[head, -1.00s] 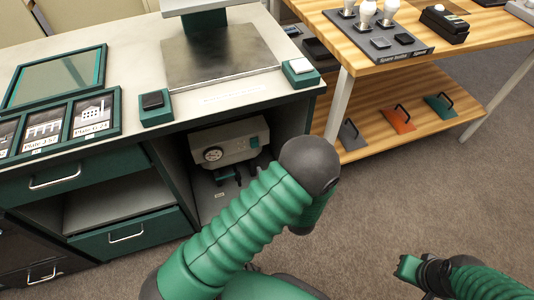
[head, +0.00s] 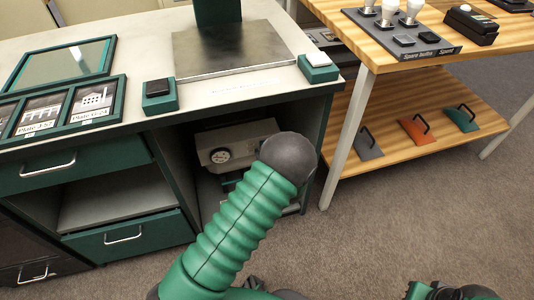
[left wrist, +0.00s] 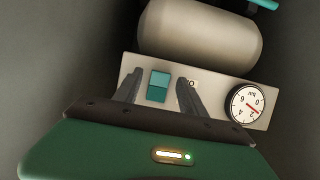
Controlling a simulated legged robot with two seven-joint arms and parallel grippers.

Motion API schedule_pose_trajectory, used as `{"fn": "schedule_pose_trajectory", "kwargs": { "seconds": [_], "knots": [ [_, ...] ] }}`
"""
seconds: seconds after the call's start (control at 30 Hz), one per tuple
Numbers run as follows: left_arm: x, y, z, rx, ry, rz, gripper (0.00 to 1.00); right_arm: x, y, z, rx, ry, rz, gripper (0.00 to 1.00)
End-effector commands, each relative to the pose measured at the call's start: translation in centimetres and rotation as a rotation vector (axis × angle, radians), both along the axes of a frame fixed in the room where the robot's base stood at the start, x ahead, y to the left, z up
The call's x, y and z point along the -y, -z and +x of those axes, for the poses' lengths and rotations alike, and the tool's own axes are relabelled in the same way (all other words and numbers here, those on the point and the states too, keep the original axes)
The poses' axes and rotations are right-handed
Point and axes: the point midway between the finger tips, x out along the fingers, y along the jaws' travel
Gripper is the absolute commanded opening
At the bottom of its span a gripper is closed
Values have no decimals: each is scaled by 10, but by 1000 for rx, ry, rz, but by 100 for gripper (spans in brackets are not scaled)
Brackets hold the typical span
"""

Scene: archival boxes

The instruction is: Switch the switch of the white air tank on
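The white air tank (head: 245,134) sits inside the open bay of the cabinet, partly hidden by my left arm in the head view. Its pale cylinder (left wrist: 200,38) lies above a front panel in the left wrist view. The panel carries a teal rocker switch (left wrist: 159,86) and a round pressure gauge (left wrist: 246,106). My left gripper (left wrist: 159,79) is open, its two dark fingers apart, with the switch showing between them. I cannot tell whether they touch the panel. My right gripper (head: 418,291) is at the bottom right of the head view, mostly cut off.
The bay's walls are close around the tank, with the countertop (head: 240,95) above. A wooden table (head: 395,52) with a lower shelf (head: 390,152) stands at the right. Green drawers (head: 75,164) are at the left. Carpet in front is clear.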

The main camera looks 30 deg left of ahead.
Motion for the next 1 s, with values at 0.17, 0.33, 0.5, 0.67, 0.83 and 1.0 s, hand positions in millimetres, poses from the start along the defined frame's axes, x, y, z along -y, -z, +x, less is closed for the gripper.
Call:
{"fn": "schedule_pose_trajectory", "kwargs": {
  "seconds": [0.17,0.33,0.5,0.67,0.83,1.0],
  "knots": [
    [0,0,0,0,0,0,24,0,0,0,0,0,0,0],
    [0,0,0,0,0,0,2,0,0,0,0,0,0,0],
    [1,1,0,1,0,1,0,0,1,0,0,0,0,0],
    [1,13,0,62,1,79,0,0,18,0,0,0,0,0],
    [-1,21,1,195,2,232,0,0,44,0,0,0,0,0],
    [-1,15,2,258,0,302,0,0,50,0,0,0,0,0]
  ]
}}
